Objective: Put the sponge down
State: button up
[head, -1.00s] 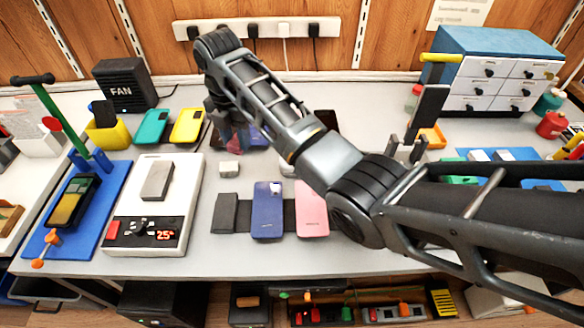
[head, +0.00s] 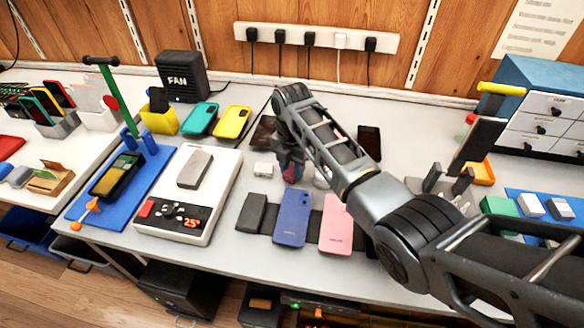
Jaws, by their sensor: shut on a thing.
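My gripper (head: 291,166) hangs over the middle of the bench in the head view, pointing down, partly hidden behind my own arm. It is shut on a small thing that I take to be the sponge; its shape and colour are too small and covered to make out. The gripper is just right of a small whitish block (head: 263,169) and behind the blue phone (head: 293,217). Whether the held thing touches the bench top cannot be told.
A pink phone (head: 336,222) and the blue phone lie on a dark strip in front. Yellow (head: 233,122) and teal (head: 200,118) cases lie behind. A dark flat phone (head: 264,131) lies near my arm.

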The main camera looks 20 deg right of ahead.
aim_at(292, 172)
jog(key=shift+f, duration=0.2)
jog(key=o, duration=0.9)
jog(key=shift+o, duration=0.2)
notch_tip(292, 172, up, 12)
jog(key=shift+r, duration=0.15)
dwell(0.4)
